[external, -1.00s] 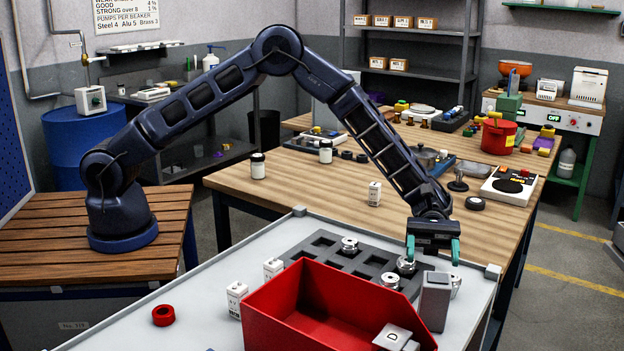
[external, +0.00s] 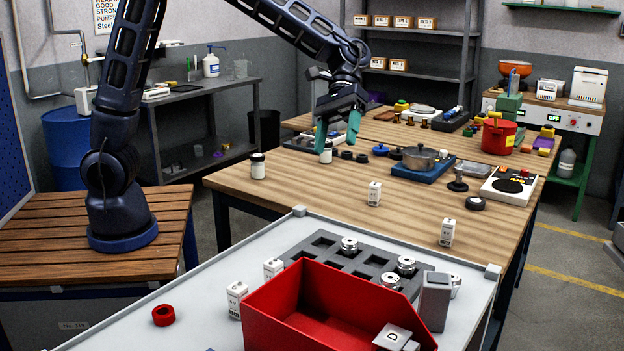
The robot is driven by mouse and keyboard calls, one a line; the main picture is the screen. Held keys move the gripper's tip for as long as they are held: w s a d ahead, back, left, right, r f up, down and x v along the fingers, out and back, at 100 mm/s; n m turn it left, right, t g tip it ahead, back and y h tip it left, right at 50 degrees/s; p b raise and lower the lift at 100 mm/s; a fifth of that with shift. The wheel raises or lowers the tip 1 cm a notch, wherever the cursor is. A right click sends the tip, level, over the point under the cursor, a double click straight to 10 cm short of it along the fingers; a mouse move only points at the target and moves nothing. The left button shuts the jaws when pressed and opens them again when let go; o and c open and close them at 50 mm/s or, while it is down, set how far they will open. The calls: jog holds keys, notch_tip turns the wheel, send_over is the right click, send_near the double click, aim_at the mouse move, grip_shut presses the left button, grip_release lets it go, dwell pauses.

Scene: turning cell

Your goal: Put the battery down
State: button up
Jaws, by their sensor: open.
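Several small upright white blocks with printed labels look like batteries, but the labels are too small to read. On the wooden table, one battery (external: 447,232) stands near the front right edge and another battery (external: 374,193) stands farther left. More such blocks stand on the grey-white tabletop, including one by the red bin (external: 236,301) and one behind it (external: 272,270). My gripper (external: 337,138) is open, with teal fingers pointing down over the back left of the wooden table. I see no battery between the fingers.
A second jar (external: 258,166) stands to the left. A red bin (external: 280,308) and a grey socketed tray (external: 375,283) occupy the front table. The wooden table's middle is largely clear.

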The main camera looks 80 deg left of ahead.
jog(key=s+a+r+m+t+y, duration=0.2)
jog(key=s+a+m+t+y, duration=0.1)
jog(key=s+a, duration=1)
jog(key=s+a+r+m+t+y, duration=0.2)
jog(key=s+a+t+y, duration=0.3)
jog(key=s+a, duration=0.8)
jog(key=s+m, duration=0.1)
jog(key=s, duration=0.3)
jog(key=shift+s+a+r+m+y, duration=0.25)
jog(key=shift+s+r+m+y, duration=0.05)
jog(key=c, duration=0.3)
jog(key=shift+d, duration=0.1)
